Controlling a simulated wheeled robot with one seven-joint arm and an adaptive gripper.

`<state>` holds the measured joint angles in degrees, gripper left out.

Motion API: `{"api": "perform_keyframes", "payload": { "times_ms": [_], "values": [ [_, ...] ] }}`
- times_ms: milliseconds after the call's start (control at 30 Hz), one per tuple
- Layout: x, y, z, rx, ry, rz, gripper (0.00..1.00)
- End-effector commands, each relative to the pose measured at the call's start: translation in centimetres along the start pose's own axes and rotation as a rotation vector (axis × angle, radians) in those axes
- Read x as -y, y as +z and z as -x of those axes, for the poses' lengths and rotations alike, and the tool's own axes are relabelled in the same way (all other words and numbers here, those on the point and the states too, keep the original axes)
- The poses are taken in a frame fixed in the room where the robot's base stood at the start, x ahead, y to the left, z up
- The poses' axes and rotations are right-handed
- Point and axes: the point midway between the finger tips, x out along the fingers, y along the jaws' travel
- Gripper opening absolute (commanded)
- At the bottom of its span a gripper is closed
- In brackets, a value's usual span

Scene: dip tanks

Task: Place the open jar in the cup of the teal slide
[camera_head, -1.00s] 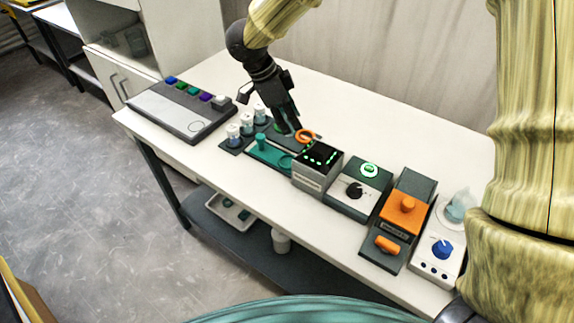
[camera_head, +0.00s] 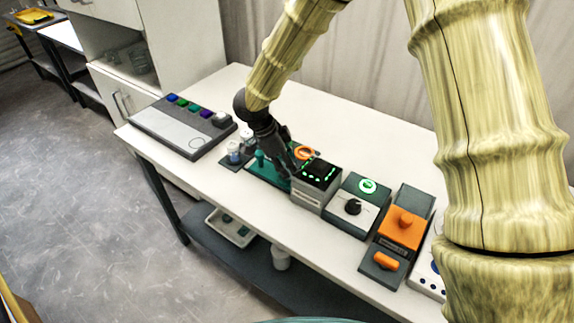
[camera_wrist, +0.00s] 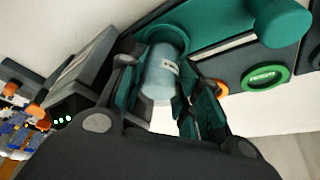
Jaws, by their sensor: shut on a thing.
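My gripper (camera_wrist: 160,104) is shut on the open jar (camera_wrist: 161,80), a pale blue, see-through jar with a small label, held between the two fingers in the wrist view. The teal slide (camera_wrist: 214,22) lies just beyond it, with its round cup (camera_wrist: 181,47) right at the jar's far end. I cannot tell whether the jar's end is inside the cup or just above it. In the head view my gripper (camera_head: 287,168) is low over the right part of the teal slide (camera_head: 256,174) and hides the cup and the jar.
A grey box with green lights (camera_head: 316,180) stands close on the right of my gripper. An orange ring (camera_head: 304,152) is just behind. White-capped jars (camera_head: 234,150) stand to the left. A dial unit (camera_head: 354,206) and an orange device (camera_head: 400,228) are farther right. The back of the table is clear.

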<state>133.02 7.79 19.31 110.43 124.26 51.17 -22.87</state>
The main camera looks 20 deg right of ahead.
Motion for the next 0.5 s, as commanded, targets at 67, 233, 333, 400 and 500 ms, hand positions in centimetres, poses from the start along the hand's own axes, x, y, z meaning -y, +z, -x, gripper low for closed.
{"api": "perform_keyframes", "payload": {
  "times_ms": [67,233,333,400,500],
  "values": [
    [-0.02,0.26,-0.75,-0.002,0.001,0.001,0.05],
    [0.01,0.37,-1.01,0.000,0.000,0.000,0.05],
    [0.00,0.36,-1.02,0.000,0.000,0.000,0.41],
    [-0.01,0.36,-1.02,0.000,0.000,0.000,0.53],
    [-0.02,0.38,-1.01,0.000,0.000,0.000,0.55]
  ]
}}
